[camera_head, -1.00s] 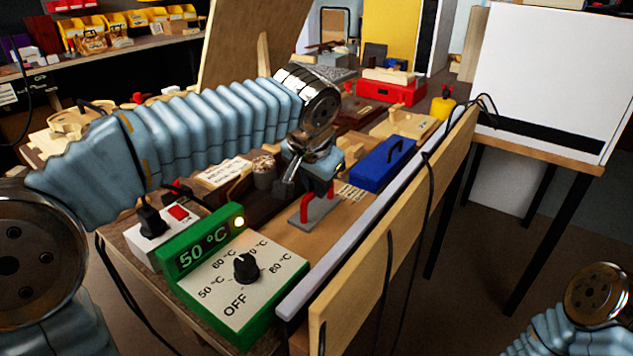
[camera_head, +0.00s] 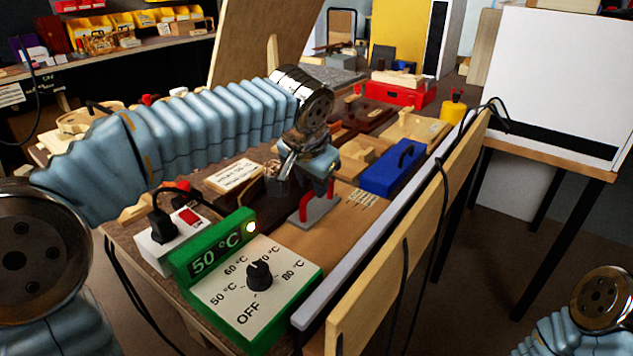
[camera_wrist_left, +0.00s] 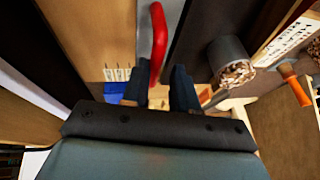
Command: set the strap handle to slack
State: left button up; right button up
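A red bent handle (camera_head: 303,207) stands on a small grey plate (camera_head: 322,212) on the bench in the head view; I take it to be the strap handle. No slack or tight marking is readable. My left gripper (camera_head: 312,185) is right over the handle and hides its upper part. In the left wrist view, the red handle (camera_wrist_left: 158,40) runs down to the gap between the dark fingers of my left gripper (camera_wrist_left: 159,88), nearer the left finger. The fingers are apart, with a gap beside the bar. My right arm shows at lower right, but its gripper is out of frame.
A green control box (camera_head: 262,290) reading 50 °C stands in front of the handle. A blue box (camera_head: 385,178) is behind it to the right. A cup of sticks (camera_wrist_left: 232,65) is close to the right finger. A long board (camera_head: 415,235) edges the bench at right.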

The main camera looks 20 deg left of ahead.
pick_arm(q)
jog(key=shift+o, duration=1)
jog(key=p+v, duration=0.1)
jog(key=v, duration=1.2)
jog(key=shift+s+r, duration=0.2)
jog(key=shift+r, duration=0.15)
